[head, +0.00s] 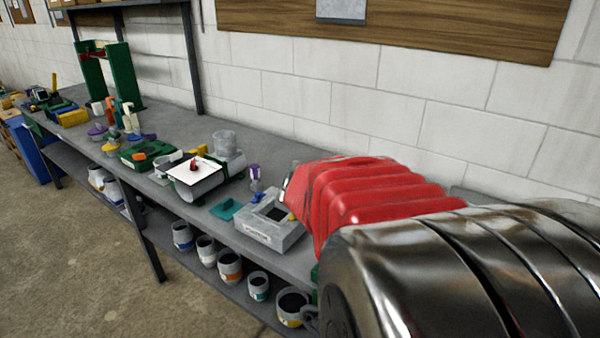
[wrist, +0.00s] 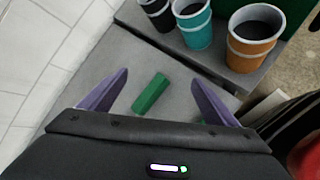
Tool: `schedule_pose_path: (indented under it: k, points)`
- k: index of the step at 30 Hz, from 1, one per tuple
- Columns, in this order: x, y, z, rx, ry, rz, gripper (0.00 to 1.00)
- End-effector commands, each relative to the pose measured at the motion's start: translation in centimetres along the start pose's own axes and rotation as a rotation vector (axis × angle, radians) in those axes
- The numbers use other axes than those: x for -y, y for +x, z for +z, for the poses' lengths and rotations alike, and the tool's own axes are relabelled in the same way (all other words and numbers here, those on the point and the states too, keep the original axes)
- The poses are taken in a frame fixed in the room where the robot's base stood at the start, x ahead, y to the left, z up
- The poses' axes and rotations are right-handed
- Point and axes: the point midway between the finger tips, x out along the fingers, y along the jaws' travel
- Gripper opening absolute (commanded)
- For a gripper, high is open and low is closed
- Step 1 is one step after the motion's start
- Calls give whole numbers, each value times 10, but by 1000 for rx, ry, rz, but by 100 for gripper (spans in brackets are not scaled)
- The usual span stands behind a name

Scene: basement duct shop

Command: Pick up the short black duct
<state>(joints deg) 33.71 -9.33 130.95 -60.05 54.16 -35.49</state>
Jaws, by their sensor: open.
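In the wrist view, a black cup-like cylinder (wrist: 160,14) with a pale rim stands at the top edge, partly cut off; it is the only black one I see there and may be the short black duct. It stands on a raised grey ledge beside a teal cylinder (wrist: 192,24). My gripper (wrist: 158,90) is open, with two purple fingers spread wide and nothing between the tips in contact. A green bar (wrist: 150,94) lies on the grey surface between the fingers, apart from both. In the head view my arm hides the gripper.
An orange cylinder (wrist: 253,38) stands right of the teal one. A white block wall (wrist: 40,50) is at the left. In the head view, a long grey bench (head: 185,140) carries a grey square frame (head: 262,226) and many tools; several banded pots (head: 230,266) stand on its lower shelf.

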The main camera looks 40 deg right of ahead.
Motion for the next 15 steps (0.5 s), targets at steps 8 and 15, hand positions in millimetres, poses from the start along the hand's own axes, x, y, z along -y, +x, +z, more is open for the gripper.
schedule_pose_path:
  k: [8, 15]
  points:
    - [-29, 89, 70, 252, -376, -28, 83]
    - [-40, 130, 102, 353, -580, -54, 83]
